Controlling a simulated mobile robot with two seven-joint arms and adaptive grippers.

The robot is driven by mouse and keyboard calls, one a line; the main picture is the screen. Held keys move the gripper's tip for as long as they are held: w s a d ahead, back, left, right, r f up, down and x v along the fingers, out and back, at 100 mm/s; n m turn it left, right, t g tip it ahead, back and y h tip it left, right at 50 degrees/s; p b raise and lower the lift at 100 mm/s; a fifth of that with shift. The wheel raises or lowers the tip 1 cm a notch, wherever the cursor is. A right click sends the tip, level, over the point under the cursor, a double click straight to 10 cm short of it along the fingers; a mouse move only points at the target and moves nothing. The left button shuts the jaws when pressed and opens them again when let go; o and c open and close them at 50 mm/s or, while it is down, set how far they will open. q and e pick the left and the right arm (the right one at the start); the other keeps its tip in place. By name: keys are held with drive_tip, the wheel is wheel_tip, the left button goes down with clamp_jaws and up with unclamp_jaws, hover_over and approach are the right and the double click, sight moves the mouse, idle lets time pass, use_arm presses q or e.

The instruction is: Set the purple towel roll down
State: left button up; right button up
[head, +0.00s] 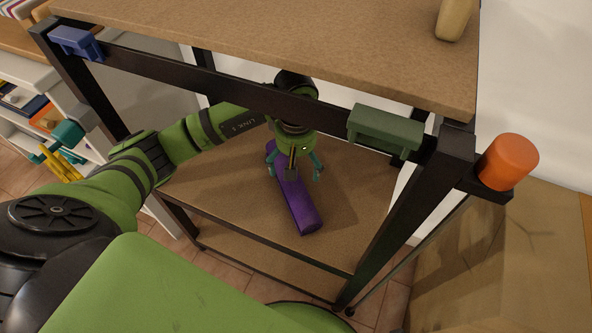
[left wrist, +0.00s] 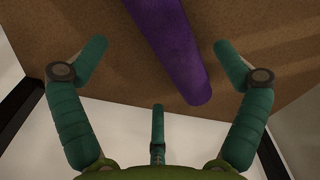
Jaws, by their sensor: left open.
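The purple towel roll (head: 303,207) lies on the brown lower shelf (head: 225,185) of the dark-framed table, slanting from back left to front right. My left gripper (head: 295,172) is over the roll with its teal fingers spread. In the left wrist view the roll (left wrist: 172,45) runs between the two side fingers of my left gripper (left wrist: 161,47), with gaps on both sides and no visible grip. The roll's far end is partly hidden by the gripper in the head view. My right gripper is in neither view.
The tabletop (head: 270,45) and its dark front rail overhang the shelf, with my left arm reaching in below. A green clip-like block (head: 385,130), a blue one (head: 76,42) and an orange cylinder (head: 508,160) sit on the frame. The shelf right of the roll is clear.

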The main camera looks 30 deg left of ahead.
use_arm(q)
wheel_tip(320, 180, up, 7)
idle(0.4)
